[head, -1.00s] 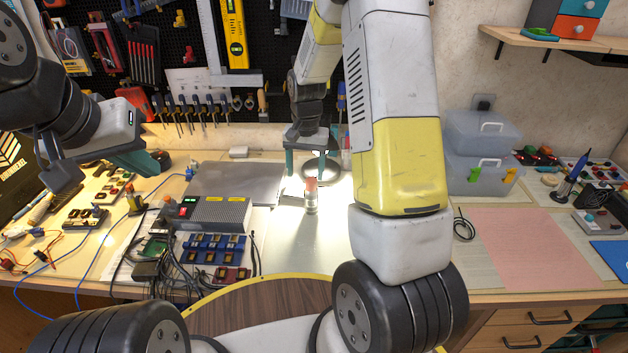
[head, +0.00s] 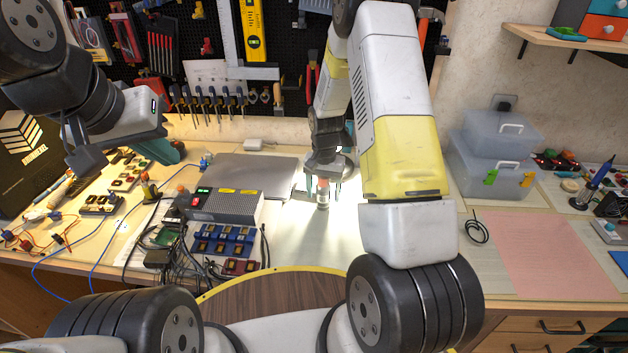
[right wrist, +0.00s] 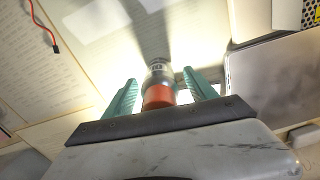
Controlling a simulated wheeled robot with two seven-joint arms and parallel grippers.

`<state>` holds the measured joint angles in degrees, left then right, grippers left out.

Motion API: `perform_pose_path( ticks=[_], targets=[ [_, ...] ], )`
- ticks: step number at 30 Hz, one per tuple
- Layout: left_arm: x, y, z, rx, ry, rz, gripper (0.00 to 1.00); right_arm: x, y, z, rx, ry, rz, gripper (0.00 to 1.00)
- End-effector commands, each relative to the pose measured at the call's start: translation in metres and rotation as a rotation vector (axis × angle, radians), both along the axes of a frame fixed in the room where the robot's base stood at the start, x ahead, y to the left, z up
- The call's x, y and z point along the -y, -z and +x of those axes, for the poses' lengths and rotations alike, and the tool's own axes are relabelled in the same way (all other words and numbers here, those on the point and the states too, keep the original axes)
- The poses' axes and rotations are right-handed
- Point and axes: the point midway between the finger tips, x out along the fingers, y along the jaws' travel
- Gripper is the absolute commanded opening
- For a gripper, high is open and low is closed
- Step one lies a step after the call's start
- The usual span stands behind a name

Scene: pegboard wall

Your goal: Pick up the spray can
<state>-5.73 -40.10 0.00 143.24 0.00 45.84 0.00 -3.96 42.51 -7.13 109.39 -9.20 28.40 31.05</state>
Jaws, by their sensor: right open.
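The spray can (head: 323,197), a small silver cylinder with an orange-red top, stands upright on the bright middle of the workbench. My right gripper (head: 324,184) is directly above and around its upper part. In the right wrist view the can (right wrist: 159,82) lies between the two teal fingers of the open right gripper (right wrist: 161,92), with gaps visible at both sides. My left gripper (head: 165,152) hangs empty over the left of the bench, its teal finger showing; its opening is hard to judge.
A grey power box (head: 226,207) with blue modules (head: 220,240) and cables stands left of the can. A dark flat panel (head: 250,175) lies behind it. Clear storage boxes (head: 492,165) and a pink mat (head: 540,255) are at right. Bare bench lies in front of the can.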

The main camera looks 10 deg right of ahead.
Motion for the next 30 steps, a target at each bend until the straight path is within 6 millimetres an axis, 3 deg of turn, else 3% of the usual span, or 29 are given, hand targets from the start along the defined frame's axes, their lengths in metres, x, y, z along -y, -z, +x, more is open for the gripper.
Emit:
perform_pose_path(
  ticks=[5, 15, 25, 30],
  targets=[
    [0.0, 0.0, 0.0, 0.0, 0.0, 0.0, 0.0, 0.0, 0.0, 0.0, 0.0, 0.0, 0.0, 0.66],
    [0.0, 0.0, 0.0, 0.0, 0.0, 0.0, 0.0, 0.0, 0.0, 0.0, 0.0, 0.0, 0.0, 0.01],
    [0.0, 0.0, 0.0, 0.0, 0.0, 0.0, 0.0, 0.0, -0.002, 0.0, 0.001, 0.0, 0.001, 0.0],
    [0.0, 0.0, 0.0, 0.0, 0.0, 0.0, 0.0, 0.0, -0.013, 0.001, 0.001, 0.0, 0.001, 0.0]
  ],
)
